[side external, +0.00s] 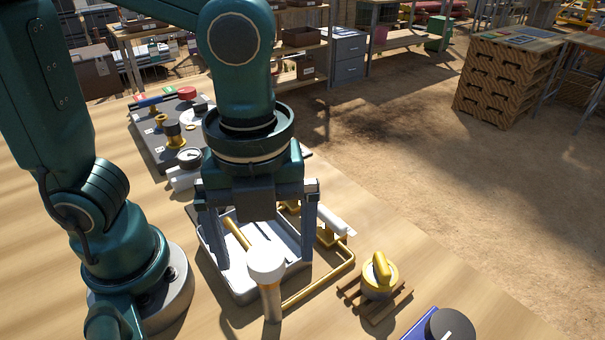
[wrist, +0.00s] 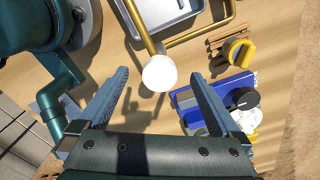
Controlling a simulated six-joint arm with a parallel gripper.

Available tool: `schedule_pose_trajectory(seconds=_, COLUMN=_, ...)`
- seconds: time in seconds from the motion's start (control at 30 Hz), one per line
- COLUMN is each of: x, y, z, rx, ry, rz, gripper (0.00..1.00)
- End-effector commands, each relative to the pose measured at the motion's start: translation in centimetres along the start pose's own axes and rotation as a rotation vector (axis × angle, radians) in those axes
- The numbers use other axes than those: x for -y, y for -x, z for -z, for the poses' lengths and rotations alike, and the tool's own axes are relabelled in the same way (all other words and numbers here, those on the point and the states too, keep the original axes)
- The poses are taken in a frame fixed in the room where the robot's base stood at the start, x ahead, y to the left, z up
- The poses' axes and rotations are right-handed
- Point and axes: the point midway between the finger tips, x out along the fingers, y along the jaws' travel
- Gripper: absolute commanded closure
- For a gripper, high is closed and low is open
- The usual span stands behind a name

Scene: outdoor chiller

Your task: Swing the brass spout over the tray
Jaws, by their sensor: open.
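The brass spout (side external: 237,233) shows as a slim brass tube running from near a round white knob (side external: 266,256), across part of the white-lined grey tray (side external: 237,287). In the wrist view the tube (wrist: 138,22) passes along the tray's left edge, with the tray (wrist: 172,14) partly cut off at the top. The white knob (wrist: 159,73) sits on an upright post (side external: 271,302) in front of the tray. My gripper (side external: 265,265) is open and points down, with one finger on each side of the knob in both views. Contact is not visible.
A thin brass pipe (side external: 320,282) bends around the tray's right side. A yellow-handled round fitting (side external: 379,273) stands on wooden slats to the right. A blue box with a dark dial (side external: 446,327) is at the front. A gauge (side external: 189,158) and a knobbed panel lie behind.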

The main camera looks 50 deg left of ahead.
Motion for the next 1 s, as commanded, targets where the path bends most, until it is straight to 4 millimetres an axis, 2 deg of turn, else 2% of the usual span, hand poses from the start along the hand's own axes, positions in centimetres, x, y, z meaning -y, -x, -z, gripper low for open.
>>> schedule_pose_trajectory(seconds=0.3, x=0.1, y=3.8, z=0.0, rx=0.0, ry=0.0, rz=0.005, gripper=0.0)
schedule_pose_trajectory(seconds=0.5, x=0.0, y=5.6, z=0.0, rx=0.0, ry=0.0, rz=0.003, gripper=0.0)
schedule_pose_trajectory(seconds=1.0, x=0.0, y=6.4, z=0.0, rx=0.0, ry=0.0, rz=0.0, gripper=0.0)
